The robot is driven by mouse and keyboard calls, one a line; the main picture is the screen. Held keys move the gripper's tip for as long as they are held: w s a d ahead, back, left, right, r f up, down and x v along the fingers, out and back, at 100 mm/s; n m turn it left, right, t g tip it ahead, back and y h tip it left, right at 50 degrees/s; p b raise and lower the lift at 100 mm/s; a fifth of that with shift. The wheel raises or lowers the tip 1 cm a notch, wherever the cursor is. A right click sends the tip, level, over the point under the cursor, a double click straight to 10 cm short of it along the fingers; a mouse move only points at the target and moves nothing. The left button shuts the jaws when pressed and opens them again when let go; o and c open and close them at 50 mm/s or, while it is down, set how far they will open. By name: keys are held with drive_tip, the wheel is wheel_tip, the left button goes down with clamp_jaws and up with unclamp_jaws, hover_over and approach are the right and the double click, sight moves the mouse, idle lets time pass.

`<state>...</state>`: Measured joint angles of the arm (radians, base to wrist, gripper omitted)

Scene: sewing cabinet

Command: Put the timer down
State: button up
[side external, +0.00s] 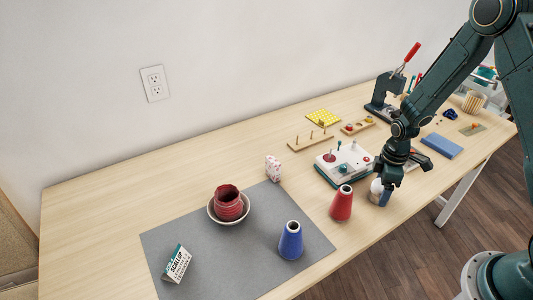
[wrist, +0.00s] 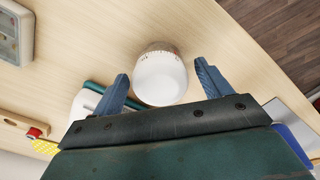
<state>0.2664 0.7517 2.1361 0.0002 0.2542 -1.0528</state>
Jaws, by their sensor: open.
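The timer (wrist: 160,80) is a white, rounded piece with a tan band of marks around its far edge. It stands on the wooden table near the front edge, and in the side view (side external: 376,190) it is partly hidden by a blue finger. My gripper (wrist: 162,73) is open, with one blue finger on each side of the timer and a small gap showing on both sides. In the side view my gripper (side external: 386,187) reaches down at the timer from above.
A red cone spool (side external: 342,204) stands close left of the timer. A white device with knobs (side external: 345,164) lies behind it. A blue box (side external: 442,146) lies to the right. A grey mat (side external: 205,265) holds a bowl (side external: 214,219), a blue cone (side external: 291,243) and a small carton (side external: 177,264).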

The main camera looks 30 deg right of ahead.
wheel_tip(320, 180, up, 12)
idle(0.7)
idle(0.5)
drive_tip(key=s+a+r+m+t, duration=0.2)
drive_tip(key=s+a+r, duration=0.15)
drive_tip(key=r, duration=0.45)
drive_tip(key=s+a+r+m+t, duration=0.1)
drive_tip(key=s+a+r+m, duration=0.2)
drive_tip(key=r, duration=0.4)
drive_tip(key=s+a+r+m+t, duration=0.1)
drive_tip(key=s+r+m, duration=0.1)
drive_tip(key=s, duration=0.4)
drive_tip(key=s+a+r+m+t, duration=0.1)
drive_tip(key=s+a+r+m, duration=0.1)
drive_tip(key=s+r, duration=0.2)
drive_tip(key=shift+s+a+t, duration=0.25)
drive_tip(key=shift+s+t, duration=0.05)
drive_tip(key=shift+s, duration=0.8)
drive_tip(key=shift+r, duration=0.1)
